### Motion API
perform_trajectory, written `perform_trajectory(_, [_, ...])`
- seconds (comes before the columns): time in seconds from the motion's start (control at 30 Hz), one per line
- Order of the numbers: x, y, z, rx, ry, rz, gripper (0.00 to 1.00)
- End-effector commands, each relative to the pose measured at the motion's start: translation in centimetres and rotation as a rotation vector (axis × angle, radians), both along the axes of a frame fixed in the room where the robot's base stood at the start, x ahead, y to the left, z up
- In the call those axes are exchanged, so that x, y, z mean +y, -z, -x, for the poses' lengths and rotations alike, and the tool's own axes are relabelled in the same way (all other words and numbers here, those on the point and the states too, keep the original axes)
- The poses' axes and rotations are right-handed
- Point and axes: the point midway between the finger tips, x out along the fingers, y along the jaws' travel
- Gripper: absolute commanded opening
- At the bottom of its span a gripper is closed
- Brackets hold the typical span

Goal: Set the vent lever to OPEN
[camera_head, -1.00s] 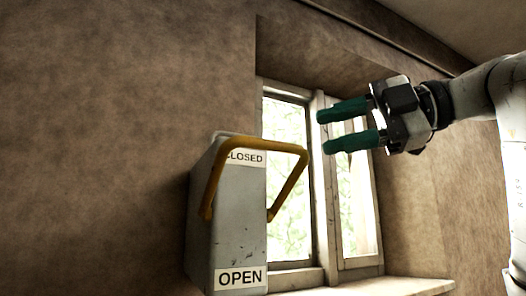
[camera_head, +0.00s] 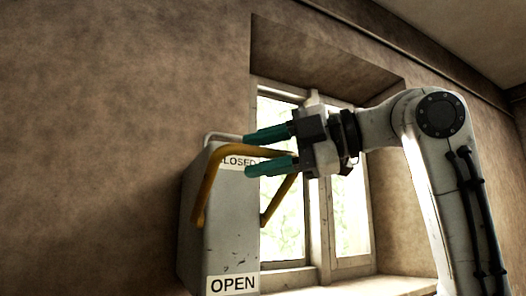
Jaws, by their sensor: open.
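The vent lever (camera_head: 206,187) is a yellow U-shaped bar on a grey box (camera_head: 229,237). Its crossbar is up at the CLOSED label (camera_head: 238,162) near the top of the box. The OPEN label (camera_head: 232,285) is at the bottom of the box front. My gripper (camera_head: 257,154) is open, with its two green fingers pointing left. One finger shows above the lever's crossbar and the other below it, at its right part. The fingers overlap the bar in the picture; I cannot tell whether they touch it.
A window (camera_head: 283,220) with a pale frame is set in the wall behind the box and my gripper. Its sill (camera_head: 350,288) runs along the lower right. The brown wall (camera_head: 90,150) to the left is bare.

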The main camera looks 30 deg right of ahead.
Motion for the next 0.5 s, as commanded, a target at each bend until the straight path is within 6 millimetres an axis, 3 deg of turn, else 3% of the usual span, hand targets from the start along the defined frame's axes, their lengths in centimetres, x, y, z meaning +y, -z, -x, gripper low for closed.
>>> perform_trajectory(0.1, [-0.01, 0.01, 0.0, 0.0, 0.0, 0.0, 0.42])
perform_trajectory(0.5, [-0.04, 0.01, 0.01, 0.001, 0.0, -0.001, 0.03])
